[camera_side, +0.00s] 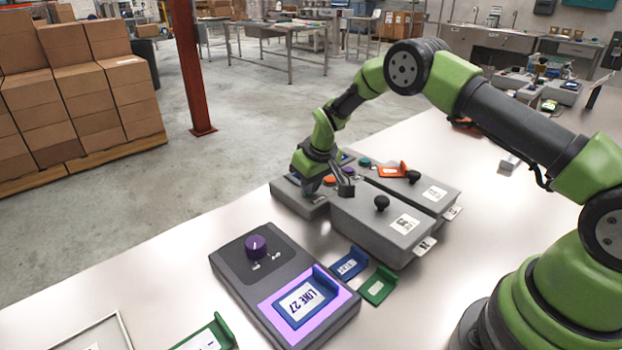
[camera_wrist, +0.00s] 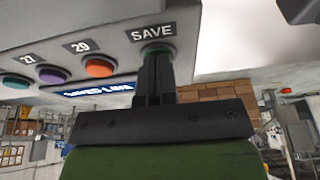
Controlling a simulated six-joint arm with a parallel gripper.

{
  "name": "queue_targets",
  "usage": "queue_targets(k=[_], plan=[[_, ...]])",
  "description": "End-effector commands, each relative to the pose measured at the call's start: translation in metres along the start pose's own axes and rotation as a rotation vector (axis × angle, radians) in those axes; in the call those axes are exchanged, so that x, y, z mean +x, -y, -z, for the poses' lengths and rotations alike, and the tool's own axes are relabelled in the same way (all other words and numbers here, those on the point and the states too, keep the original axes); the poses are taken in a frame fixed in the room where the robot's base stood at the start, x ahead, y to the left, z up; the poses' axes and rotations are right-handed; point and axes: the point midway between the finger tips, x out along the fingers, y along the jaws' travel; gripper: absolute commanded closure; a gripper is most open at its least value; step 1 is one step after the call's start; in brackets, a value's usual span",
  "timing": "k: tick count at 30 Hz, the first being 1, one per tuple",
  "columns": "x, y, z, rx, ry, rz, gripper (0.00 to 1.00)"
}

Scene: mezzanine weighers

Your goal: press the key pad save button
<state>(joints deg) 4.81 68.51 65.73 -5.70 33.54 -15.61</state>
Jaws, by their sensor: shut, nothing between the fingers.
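The key pad is a grey box at the far edge of the bench in the side view (camera_side: 284,190), and its face fills the top of the wrist view (camera_wrist: 95,25).
Grey boxes with black knobs (camera_side: 381,203) stand close beside the key pad. A dark device with a purple knob (camera_side: 256,245) and a LINE 27 card (camera_side: 302,301) is nearer. Blue (camera_side: 350,263) and green (camera_side: 379,286) cards lie beside it.

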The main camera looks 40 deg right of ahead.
Motion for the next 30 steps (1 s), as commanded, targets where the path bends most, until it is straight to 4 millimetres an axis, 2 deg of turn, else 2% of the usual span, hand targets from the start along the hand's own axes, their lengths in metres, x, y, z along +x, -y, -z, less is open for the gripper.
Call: queue_targets(k=[1,8,14,19,24,30], plan=[[0.008,0.0,-0.005,-0.002,0.009,0.0,1.0],[0.009,0.0,-0.006,-0.003,0.013,0.0,1.0],[-0.003,0.0,-0.003,-0.002,0.012,0.0,1.0],[-0.036,0.0,0.011,-0.003,-0.006,-0.002,1.0],[-0.077,0.0,0.012,-0.002,-0.007,-0.001,1.0],[-0.115,0.0,0.012,-0.002,-0.008,-0.002,1.0]])
